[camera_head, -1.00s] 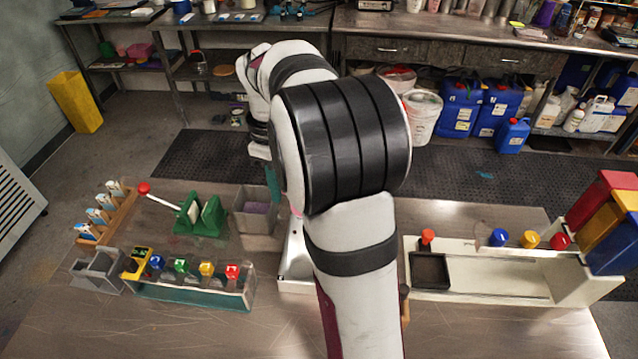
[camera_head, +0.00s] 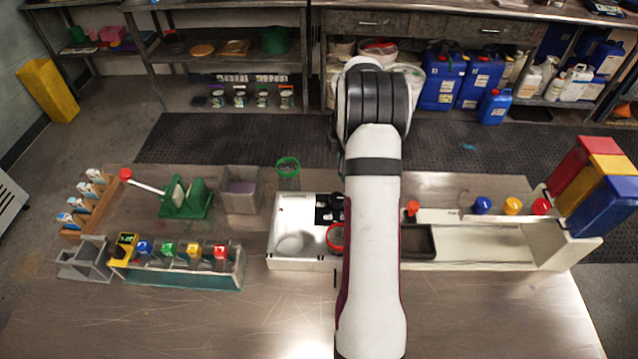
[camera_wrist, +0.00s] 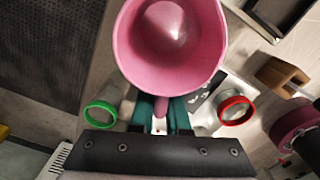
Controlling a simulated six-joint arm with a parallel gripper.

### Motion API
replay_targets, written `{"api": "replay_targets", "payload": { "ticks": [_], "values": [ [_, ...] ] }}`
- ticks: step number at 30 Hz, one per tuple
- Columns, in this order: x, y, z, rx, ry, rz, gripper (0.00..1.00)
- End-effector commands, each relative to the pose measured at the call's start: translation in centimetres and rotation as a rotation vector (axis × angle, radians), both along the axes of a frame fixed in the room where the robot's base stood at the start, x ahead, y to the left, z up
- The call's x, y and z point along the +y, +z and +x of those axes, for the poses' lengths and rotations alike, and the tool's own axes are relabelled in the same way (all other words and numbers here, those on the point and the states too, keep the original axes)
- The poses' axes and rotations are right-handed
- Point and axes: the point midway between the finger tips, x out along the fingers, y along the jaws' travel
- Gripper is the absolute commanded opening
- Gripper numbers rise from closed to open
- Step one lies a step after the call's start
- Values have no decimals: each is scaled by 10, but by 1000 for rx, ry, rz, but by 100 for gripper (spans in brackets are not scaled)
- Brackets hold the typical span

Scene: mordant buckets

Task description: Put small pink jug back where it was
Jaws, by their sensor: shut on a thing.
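The small pink jug (camera_wrist: 170,68) fills the top middle of the wrist view, its open mouth facing the camera and no contents visible inside. My gripper (camera_wrist: 162,112) has its teal fingers shut on the jug's handle (camera_wrist: 161,106). In the head view my arm hides both the jug and the gripper. In the wrist view a green-rimmed jar is left of the fingers and a red-rimmed jar is right of them, both apart from the jug.
The green-rimmed jar (camera_head: 288,168) stands behind the white tray (camera_head: 300,258); the red-rimmed jar (camera_head: 334,240) is at the tray's right. A grey bin (camera_head: 241,200), green rack (camera_head: 186,205) and teal bottle holder (camera_head: 190,280) stand left. A cream station (camera_head: 470,252) is right. The front table is clear.

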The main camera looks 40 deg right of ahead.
Motion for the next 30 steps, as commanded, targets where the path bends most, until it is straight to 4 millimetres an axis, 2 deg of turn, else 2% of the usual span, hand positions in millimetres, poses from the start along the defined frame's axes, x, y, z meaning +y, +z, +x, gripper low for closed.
{"api": "replay_targets", "payload": {
  "ticks": [6, 11, 14, 21, 30],
  "values": [
    [21, -31, 47, 0, 3, 0, 0],
    [29, -44, 69, 0, 0, 0, 0],
    [31, -51, 72, 1, -1, 0, 0],
    [31, -87, 72, -1, -1, 1, 0],
    [31, -89, 72, -1, -1, 1, 0]
  ]
}}
